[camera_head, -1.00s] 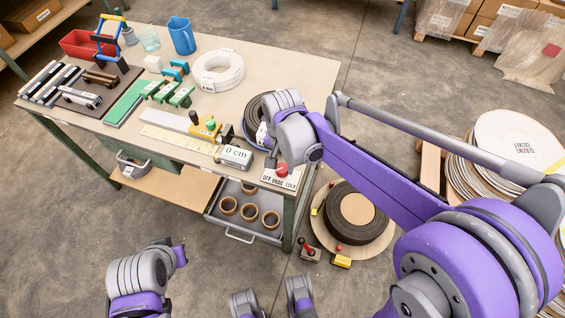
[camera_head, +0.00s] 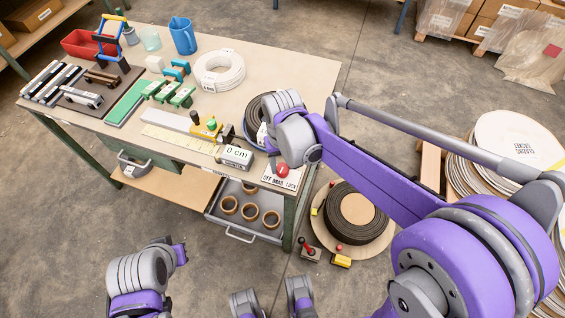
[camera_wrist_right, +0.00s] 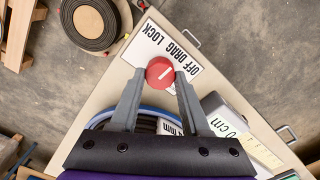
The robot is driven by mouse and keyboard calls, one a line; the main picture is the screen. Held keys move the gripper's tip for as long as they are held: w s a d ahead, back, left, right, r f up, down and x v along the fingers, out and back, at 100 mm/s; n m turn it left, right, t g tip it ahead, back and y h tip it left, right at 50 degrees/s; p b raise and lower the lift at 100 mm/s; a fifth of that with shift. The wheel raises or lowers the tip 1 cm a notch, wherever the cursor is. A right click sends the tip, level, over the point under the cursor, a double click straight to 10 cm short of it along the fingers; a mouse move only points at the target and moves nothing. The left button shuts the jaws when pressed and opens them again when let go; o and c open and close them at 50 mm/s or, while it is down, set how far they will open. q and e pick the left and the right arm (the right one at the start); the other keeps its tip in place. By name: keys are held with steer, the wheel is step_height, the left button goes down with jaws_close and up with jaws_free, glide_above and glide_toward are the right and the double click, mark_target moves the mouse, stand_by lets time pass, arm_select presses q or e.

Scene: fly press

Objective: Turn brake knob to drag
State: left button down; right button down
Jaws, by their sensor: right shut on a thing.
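The brake knob is a round red knob (camera_wrist_right: 160,72) with a white line on top, beside a white plate (camera_wrist_right: 160,45) lettered OFF DRAG LOCK. In the right wrist view the line slants toward the lettering, about toward DRAG. In the head view the knob (camera_head: 282,170) is at the table's front right corner. My right gripper (camera_wrist_right: 161,77) is shut on the knob, one finger on each side.
A 0 cm display (camera_head: 237,157) and a dark coil (camera_head: 257,112) stand close to the knob. A white coil (camera_head: 219,71) lies farther back. Below the table are an open drawer with brown rolls (camera_head: 250,211) and a large dark reel (camera_head: 350,218) on the floor.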

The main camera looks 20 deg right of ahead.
mark_target(282, 167)
steer(key=shift+n, duration=0.4)
steer(key=shift+c, duration=1.9)
jaws_free()
step_height(282, 167, up, 11)
steer(key=p, duration=0.1)
steer(key=s+d+t+p, duration=0.2)
steer(key=s+d+p, duration=0.1)
steer(key=s, duration=0.4)
steer(key=s+d+f+m+t+p, duration=0.1)
steer(key=s+d+t+p, duration=0.2)
steer(key=s, duration=0.4)
steer(key=shift+d+f+p, duration=0.2)
steer(key=shift+d+p, duration=0.05)
steer(key=shift+p, duration=0.05)
